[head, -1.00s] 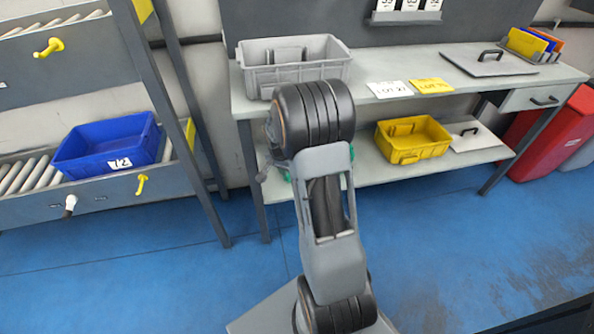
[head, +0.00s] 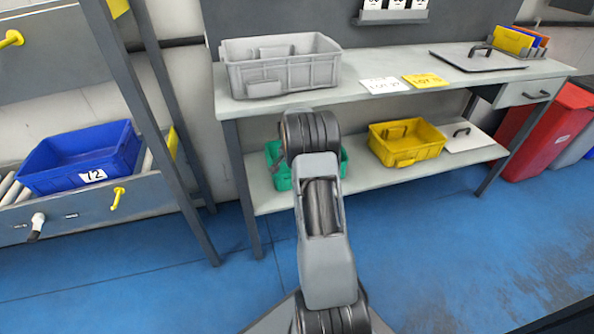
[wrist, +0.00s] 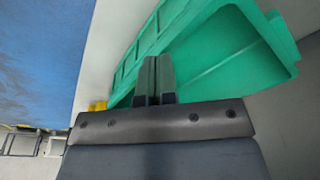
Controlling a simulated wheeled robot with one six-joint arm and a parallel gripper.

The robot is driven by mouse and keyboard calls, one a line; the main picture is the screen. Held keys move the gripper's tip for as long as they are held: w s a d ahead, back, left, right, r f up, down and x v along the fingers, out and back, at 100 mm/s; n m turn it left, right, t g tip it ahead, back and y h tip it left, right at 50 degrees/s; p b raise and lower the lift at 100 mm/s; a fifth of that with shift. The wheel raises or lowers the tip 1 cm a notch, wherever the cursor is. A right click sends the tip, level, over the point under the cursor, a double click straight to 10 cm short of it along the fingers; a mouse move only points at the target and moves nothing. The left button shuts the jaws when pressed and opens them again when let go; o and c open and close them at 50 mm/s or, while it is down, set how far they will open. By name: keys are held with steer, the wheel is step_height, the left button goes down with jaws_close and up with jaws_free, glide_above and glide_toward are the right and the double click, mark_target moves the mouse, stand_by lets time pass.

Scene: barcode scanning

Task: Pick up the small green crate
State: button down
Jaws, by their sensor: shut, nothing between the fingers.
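The small green crate (head: 279,176) sits on the lower shelf (head: 268,200) of the bench in the head view, partly hidden behind my arm. In the wrist view the green crate (wrist: 215,45) is large and close, tilted in the picture, with its open inside showing. My gripper (wrist: 153,70) is shut and empty, its fingertips overlapping the crate's near wall in the picture. I cannot tell whether they touch it. The gripper is hidden behind my arm in the head view.
A grey crate (head: 290,75) stands on the bench top (head: 350,95) above. A blue crate (head: 60,165) sits on a roller rack at left. Bench legs flank the shelf.

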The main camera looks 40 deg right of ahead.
steer(key=shift+w+d+f, duration=0.15)
steer(key=shift+w+d, duration=0.05)
steer(key=shift+d, duration=0.35)
steer(key=shift+a+f+b, duration=0.15)
steer(key=shift+f+b, duration=0.4)
steer(key=shift+b, duration=0.05)
steer(key=shift+s+f, duration=0.15)
steer(key=shift+f, duration=0.05)
